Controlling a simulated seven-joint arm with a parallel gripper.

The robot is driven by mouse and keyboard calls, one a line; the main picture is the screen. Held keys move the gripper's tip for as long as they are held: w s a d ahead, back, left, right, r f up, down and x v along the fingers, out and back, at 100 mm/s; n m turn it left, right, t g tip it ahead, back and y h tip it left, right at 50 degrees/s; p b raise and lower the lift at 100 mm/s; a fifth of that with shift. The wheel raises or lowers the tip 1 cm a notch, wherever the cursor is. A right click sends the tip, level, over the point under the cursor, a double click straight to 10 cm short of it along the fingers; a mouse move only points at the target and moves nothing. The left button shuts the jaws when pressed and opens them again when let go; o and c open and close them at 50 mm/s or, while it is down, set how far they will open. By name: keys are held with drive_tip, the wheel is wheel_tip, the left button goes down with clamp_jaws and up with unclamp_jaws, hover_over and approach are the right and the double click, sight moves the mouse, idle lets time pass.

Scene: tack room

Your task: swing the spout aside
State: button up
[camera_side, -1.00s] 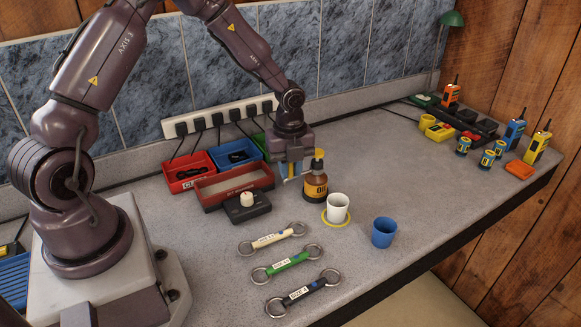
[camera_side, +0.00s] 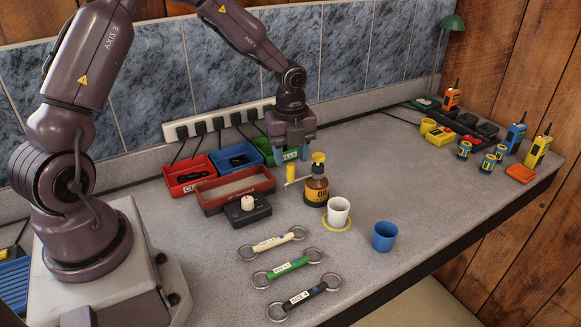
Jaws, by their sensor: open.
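The brown bottle (camera_side: 316,188) stands upright on the counter with a yellow top (camera_side: 318,158). Its thin pale spout (camera_side: 297,181) points left in the side view, over the counter beside the red tray. A yellow upright piece (camera_side: 290,173) stands at the outer end of the spout. My gripper (camera_side: 291,157) is open and points down just above this yellow piece. It looks empty, with the fingers at or above the piece's top. Whether a finger touches it I cannot tell. A white cup (camera_side: 339,212) stands in a yellow ring (camera_side: 326,225), right of the bottle.
A blue cup (camera_side: 384,236) stands to the right. A red tray (camera_side: 210,204), a black box with a pale knob (camera_side: 247,210) and small bins (camera_side: 187,184) lie to the left. Several bits with rings (camera_side: 285,267) lie in front. Radios (camera_side: 515,133) stand far right.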

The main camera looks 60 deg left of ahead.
wheel_tip(320, 180, up, 8)
drive_tip(key=shift+r, duration=0.1)
idle(0.4)
drive_tip(key=s+d+r+n+t, duration=0.2)
drive_tip(key=s+d+r+n, duration=0.2)
drive_tip(key=s+n, duration=0.6)
drive_tip(key=s+d+r+n+t, duration=0.3)
drive_tip(key=s+d+r+n, duration=0.2)
drive_tip(key=s+r+n, duration=0.4)
drive_tip(key=shift+s+n+t, duration=0.3)
drive_tip(key=shift+s+n, duration=0.25)
drive_tip(key=shift+n, duration=0.35)
